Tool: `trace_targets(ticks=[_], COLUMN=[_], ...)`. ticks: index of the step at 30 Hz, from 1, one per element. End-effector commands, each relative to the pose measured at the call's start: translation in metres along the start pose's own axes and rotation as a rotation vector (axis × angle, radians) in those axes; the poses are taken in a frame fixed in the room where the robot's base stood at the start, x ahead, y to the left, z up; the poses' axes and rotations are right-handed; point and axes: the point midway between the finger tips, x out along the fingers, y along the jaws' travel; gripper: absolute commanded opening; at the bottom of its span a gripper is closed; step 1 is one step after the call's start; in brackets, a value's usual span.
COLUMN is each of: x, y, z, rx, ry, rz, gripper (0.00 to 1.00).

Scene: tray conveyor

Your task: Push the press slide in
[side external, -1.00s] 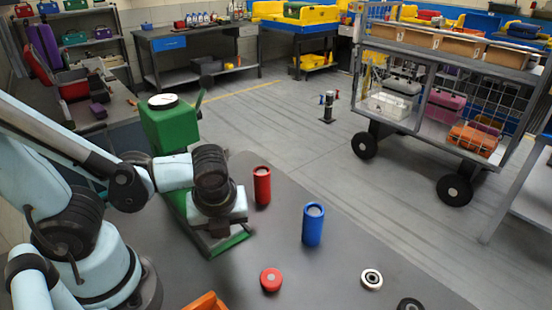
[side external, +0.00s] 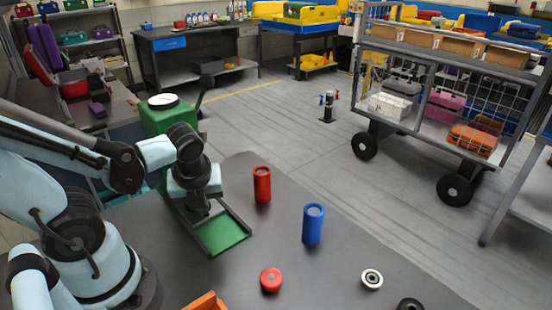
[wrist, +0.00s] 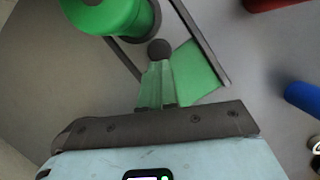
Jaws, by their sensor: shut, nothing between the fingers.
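The green press (side external: 165,118) with a white round top stands at the table's far left edge. Its slide track (side external: 224,236), a green bed between grey rails, runs out toward the camera. My gripper (side external: 200,210) is low over the track, between the press and the track's open end. In the wrist view, my gripper (wrist: 157,66) is shut and empty, its fingers close to a dark round knob (wrist: 159,49). I cannot tell whether they touch it. The green bed (wrist: 195,75) shows right of the fingers. The slide's body is mostly hidden behind my gripper in the side view.
A red cylinder (side external: 262,185) and a blue cylinder (side external: 313,225) stand right of the track. A red cap (side external: 271,280), a silver ring (side external: 372,279) and an orange bin (side external: 205,303) are nearer the front. The dark table between them is clear.

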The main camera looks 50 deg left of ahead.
Motion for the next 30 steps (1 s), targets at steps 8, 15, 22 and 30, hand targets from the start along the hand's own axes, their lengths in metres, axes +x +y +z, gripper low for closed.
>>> trace_targets(ticks=[8,15,22,30], x=[0.002,0.002,-0.003,-0.017], y=[0.005,0.005,0.004,0.004], z=[0.005,0.004,-0.005,-0.033], rx=[0.001,0.001,0.005,0.009], ry=[0.002,0.003,0.002,-0.002], rz=[0.000,0.001,0.000,-0.002], gripper=[0.00,0.00,0.00,0.00])
